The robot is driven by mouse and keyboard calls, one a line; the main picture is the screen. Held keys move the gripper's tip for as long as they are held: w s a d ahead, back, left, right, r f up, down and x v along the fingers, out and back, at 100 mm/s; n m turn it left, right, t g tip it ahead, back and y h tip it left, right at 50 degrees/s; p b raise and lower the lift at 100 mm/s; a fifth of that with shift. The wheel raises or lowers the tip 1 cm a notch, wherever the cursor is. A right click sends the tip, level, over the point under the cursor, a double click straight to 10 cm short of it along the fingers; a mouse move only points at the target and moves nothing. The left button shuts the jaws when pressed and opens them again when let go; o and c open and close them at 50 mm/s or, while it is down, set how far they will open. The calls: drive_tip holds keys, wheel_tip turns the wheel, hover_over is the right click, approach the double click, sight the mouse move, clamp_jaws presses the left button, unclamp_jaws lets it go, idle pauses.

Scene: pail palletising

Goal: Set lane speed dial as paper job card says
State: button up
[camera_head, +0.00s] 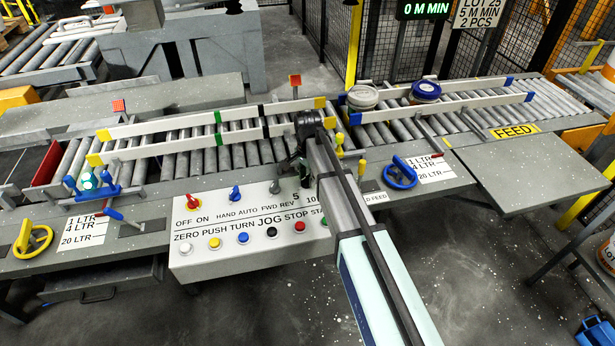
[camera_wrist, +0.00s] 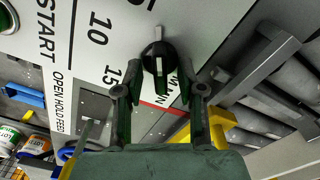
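The lane speed dial (camera_wrist: 157,62) is a black round knob with a white line, seen in the wrist view beside the printed numbers 10 and 15 and the words M MIN. I cannot tell which number it points at. My gripper (camera_wrist: 161,90) is open, its two fingers apart, with the dial just beyond and between the fingertips; I see no contact. In the head view my gripper (camera_head: 293,168) is over the right part of the white control panel (camera_head: 215,262) and hides the dial. The job card (camera_head: 480,13) reads LOT 25, 5 M MIN, 2 PCS.
A display (camera_head: 424,9) reads 0 M MIN. Several switches and push buttons, including a red one (camera_head: 300,227), are on the panel close to my arm. Two pails (camera_head: 426,91) stand on the roller lane behind. A blue handwheel (camera_head: 400,172) is to the right.

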sight(308, 176)
drive_tip(key=shift+r, duration=0.1)
wheel_tip(308, 176, up, 12)
idle(0.6)
